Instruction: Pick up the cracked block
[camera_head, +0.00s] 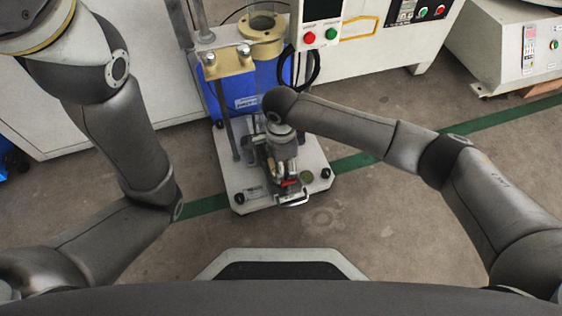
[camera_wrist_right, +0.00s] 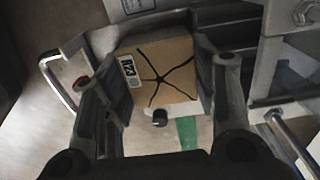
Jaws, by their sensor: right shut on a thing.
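The cracked block (camera_wrist_right: 165,70) shows in the right wrist view, with a tan face, black crack lines branching from its middle and a small white label at its left edge. My right gripper (camera_head: 281,176) is shut on the block, one finger at each side. In the head view the gripper is over the press machine's base plate (camera_head: 240,182), and the wrist and fingers hide most of the block. I cannot tell whether the block touches the plate. My left arm is at the left of the head view; its gripper is out of view.
The press has upright rods (camera_head: 224,118) close to the left of my right gripper and a blue body (camera_head: 243,88) behind. A metal handle (camera_head: 294,203) sticks out at the plate's front. White machine cabinets stand behind. The floor in front is clear.

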